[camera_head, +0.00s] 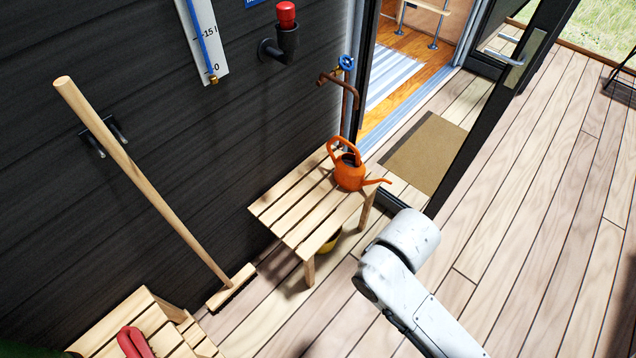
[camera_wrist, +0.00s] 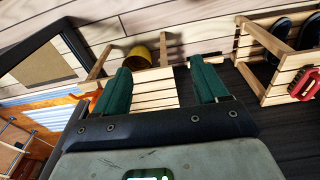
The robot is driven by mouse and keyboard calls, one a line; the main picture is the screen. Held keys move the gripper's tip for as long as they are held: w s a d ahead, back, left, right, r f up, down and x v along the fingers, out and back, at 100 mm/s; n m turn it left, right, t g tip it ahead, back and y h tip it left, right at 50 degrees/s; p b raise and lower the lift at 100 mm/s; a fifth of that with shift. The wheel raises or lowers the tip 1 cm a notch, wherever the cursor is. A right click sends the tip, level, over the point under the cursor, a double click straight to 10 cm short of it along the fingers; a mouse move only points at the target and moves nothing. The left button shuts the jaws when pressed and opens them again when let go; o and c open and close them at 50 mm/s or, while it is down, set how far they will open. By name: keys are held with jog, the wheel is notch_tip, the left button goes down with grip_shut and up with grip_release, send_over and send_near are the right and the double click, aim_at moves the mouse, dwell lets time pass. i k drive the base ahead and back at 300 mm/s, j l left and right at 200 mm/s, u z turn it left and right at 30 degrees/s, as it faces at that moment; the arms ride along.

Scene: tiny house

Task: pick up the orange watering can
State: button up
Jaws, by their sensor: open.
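The orange watering can (camera_head: 349,172) stands upright on a slatted wooden bench (camera_head: 284,211) against the dark wall, near its far right end. Its spout points right, and its handle loops up at the left. In the wrist view a small orange part of the watering can (camera_wrist: 97,97) shows just left of the left finger; the rest is hidden. My gripper (camera_wrist: 160,83) is open with green fingers apart and nothing between them but a view of the bench slats. In the head view my white arm is at the lower right, and the fingers are not visible there.
A tap (camera_head: 337,76) juts from the wall above the can. A broom (camera_head: 150,185) leans left of the bench. A yellow bucket (camera_wrist: 140,57) is under the bench. An open door (camera_head: 500,95) and doormat (camera_head: 425,147) are to the right.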

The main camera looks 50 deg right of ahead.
aim_at(350, 171)
jog(key=z, duration=0.9)
jog(key=i+j+z, duration=0.4)
jog(key=j+z, duration=0.15)
jog(key=i+j+z, duration=0.25)
jog(key=j, duration=0.25)
jog(key=k, duration=0.1)
